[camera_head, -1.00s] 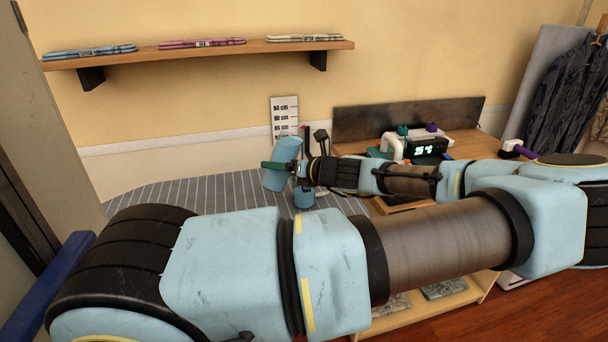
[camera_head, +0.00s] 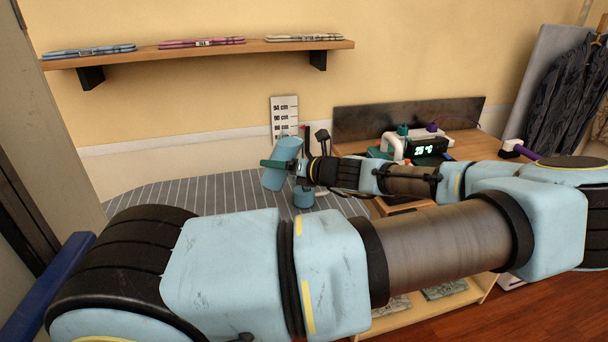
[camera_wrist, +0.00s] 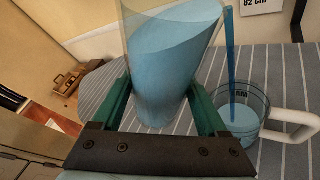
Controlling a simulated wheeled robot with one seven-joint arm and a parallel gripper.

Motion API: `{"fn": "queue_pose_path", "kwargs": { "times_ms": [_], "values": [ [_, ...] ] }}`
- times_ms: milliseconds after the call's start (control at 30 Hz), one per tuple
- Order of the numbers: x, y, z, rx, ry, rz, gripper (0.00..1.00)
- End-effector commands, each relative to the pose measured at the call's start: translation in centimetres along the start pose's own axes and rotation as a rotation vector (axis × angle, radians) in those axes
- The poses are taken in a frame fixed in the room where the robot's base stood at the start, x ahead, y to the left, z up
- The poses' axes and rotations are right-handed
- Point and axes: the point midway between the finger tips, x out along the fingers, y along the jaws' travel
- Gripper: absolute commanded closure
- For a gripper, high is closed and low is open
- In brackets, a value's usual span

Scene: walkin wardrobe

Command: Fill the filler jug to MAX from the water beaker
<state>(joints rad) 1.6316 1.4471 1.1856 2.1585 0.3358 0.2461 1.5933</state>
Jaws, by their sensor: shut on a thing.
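My gripper (camera_wrist: 161,108) is shut on the water beaker (camera_wrist: 172,65), a clear vessel with blue water in it. The beaker is tilted, and a thin blue stream (camera_wrist: 230,65) falls at its right in the wrist view. The stream reaches into the filler jug (camera_wrist: 245,112), a clear cup with a white handle and some blue water in its lower part. The jug's MAX mark cannot be read clearly. In the head view the beaker (camera_head: 281,163) is tilted above and left of the jug (camera_head: 303,197), and my arm covers much of the scene.
The jug stands on a grey striped ironing board (camera_head: 200,192). A height scale (camera_head: 284,116) is on the wall behind. A wooden bench (camera_head: 465,143) with a device showing 25 °C (camera_head: 428,149) is at the right. A shelf (camera_head: 210,54) with folded items hangs above.

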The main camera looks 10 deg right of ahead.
Motion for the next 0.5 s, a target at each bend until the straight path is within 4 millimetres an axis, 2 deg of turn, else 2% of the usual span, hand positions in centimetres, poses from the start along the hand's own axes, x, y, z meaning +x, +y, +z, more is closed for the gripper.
{"fn": "queue_pose_path", "kwargs": {
  "times_ms": [500],
  "values": [
    [0.06, 0.1, -0.08, 0.028, -0.005, 0.013, 1.0]
  ]
}}
